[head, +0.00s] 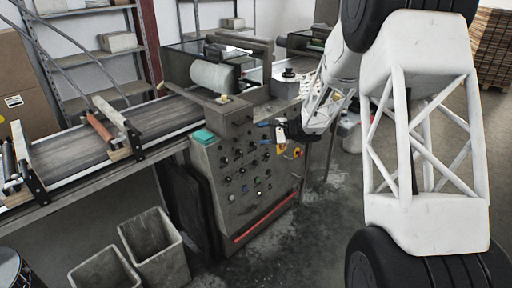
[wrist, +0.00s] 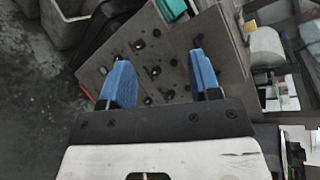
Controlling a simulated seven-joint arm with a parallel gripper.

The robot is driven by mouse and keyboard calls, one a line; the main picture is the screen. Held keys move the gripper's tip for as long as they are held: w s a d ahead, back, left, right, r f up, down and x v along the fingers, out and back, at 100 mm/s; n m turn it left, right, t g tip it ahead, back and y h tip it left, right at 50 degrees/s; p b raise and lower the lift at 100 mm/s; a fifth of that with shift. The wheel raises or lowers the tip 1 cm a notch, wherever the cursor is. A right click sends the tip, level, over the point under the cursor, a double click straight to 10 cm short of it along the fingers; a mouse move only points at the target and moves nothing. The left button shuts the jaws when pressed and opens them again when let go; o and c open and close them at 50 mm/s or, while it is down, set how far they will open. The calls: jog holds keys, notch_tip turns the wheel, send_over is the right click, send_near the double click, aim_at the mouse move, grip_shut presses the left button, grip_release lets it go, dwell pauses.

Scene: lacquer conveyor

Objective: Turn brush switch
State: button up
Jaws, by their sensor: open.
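The grey control panel (head: 236,178) of the conveyor machine stands in the middle of the head view and carries several dark knobs and small lit buttons. Which knob is the brush switch cannot be told; no label is legible. The panel also shows in the wrist view (wrist: 118,58), with several dark knobs (wrist: 155,70) beyond and between the fingers. My gripper (head: 265,131) is in front of the panel's upper right part. Its blue fingers (wrist: 163,82) are apart with nothing between them, and I see no contact with a knob.
The conveyor belt (head: 70,150) runs off to the left, with rollers on it. Two grey bins (head: 156,248) stand on the floor in front of it. A red-yellow switch (head: 298,152) is at the panel's right side.

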jog(key=w+d+f+m+t+y, duration=0.1)
jog(key=w+f+m+t, duration=0.2)
jog(key=w+f, duration=0.75)
jog(key=m+t+h, duration=0.1)
jog(key=m+t, duration=0.3)
send_near(255, 145)
jog(key=shift+w+a+f, duration=0.25)
jog(key=shift+w+a, duration=0.35)
jog(key=shift+a, duration=0.05)
jog(key=shift+w+a, duration=0.1)
jog(key=shift+x, duration=3.75)
jog(key=shift+r, duration=0.1)
jog(key=c, duration=0.9)
